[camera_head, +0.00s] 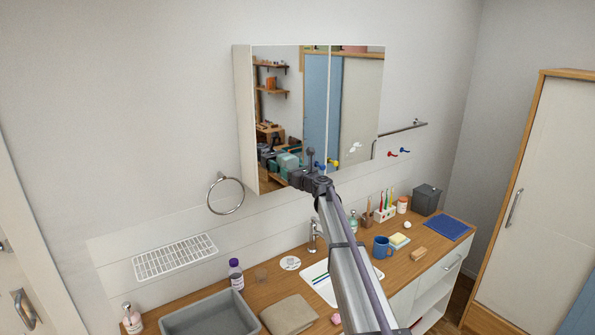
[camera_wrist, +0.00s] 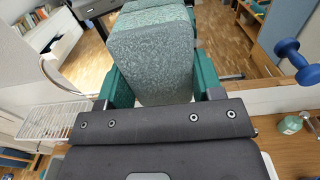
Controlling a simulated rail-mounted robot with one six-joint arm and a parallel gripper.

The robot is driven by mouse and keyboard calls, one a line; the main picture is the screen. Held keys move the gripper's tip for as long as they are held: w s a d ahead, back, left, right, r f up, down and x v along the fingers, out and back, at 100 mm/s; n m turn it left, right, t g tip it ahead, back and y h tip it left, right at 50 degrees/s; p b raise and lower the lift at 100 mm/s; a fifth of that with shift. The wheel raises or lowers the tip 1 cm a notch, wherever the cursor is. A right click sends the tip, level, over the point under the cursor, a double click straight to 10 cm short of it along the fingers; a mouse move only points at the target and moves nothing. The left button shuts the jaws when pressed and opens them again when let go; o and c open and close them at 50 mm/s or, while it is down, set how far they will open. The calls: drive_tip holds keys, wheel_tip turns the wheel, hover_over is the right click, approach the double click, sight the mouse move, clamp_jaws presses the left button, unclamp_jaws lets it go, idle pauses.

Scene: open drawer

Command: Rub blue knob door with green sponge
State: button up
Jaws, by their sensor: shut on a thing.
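The green sponge (camera_wrist: 152,58) is a speckled teal block held between the dark green fingers of my gripper (camera_wrist: 160,85) in the wrist view. The blue-knob door is the left mirrored door (camera_head: 285,85) of the wall cabinet. Its blue knob (camera_wrist: 290,50) is right of the sponge in the wrist view and low on the door in the head view (camera_head: 318,166). My gripper is at the door's lower part. The sponge's reflection adjoins its far end; I cannot tell whether sponge and mirror touch. In the head view, my arm hides part of the gripper.
The right mirrored door (camera_head: 360,105) has a yellow knob (camera_head: 335,163). A towel ring (camera_head: 225,194) and a wire rack (camera_head: 174,257) are on the wall to the left. Below, the wooden counter (camera_head: 420,262) holds a blue mug (camera_head: 382,247), a grey basin (camera_head: 210,318) and toothbrushes.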

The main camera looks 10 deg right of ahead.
sight(304, 162)
drive_tip(key=shift+s+a, duration=0.4)
drive_tip(key=shift+a, duration=0.5)
drive_tip(key=shift+s+a, duration=0.35)
drive_tip(key=shift+a, duration=0.5)
drive_tip(key=shift+r+p, duration=0.3)
drive_tip(key=shift+w+d, duration=0.25)
drive_tip(key=shift+d, duration=0.35)
drive_tip(key=shift+w+d, duration=0.25)
drive_tip(key=shift+d, duration=0.4)
drive_tip(key=shift+w+d, duration=0.25)
drive_tip(key=shift+d, duration=0.35)
drive_tip(key=shift+w+d+f, duration=0.1)
drive_tip(key=shift+w+d, duration=0.45)
drive_tip(key=shift+d, duration=0.6)
drive_tip(key=shift+w+d+r, duration=0.1)
drive_tip(key=shift+w+d, duration=0.4)
drive_tip(key=shift+d, duration=0.7)
drive_tip(key=shift+w+d+f, duration=0.1)
drive_tip(key=shift+w+d, duration=0.45)
drive_tip(key=shift+d, duration=0.6)
drive_tip(key=shift+w, duration=0.1)
drive_tip(key=shift+a, duration=0.1)
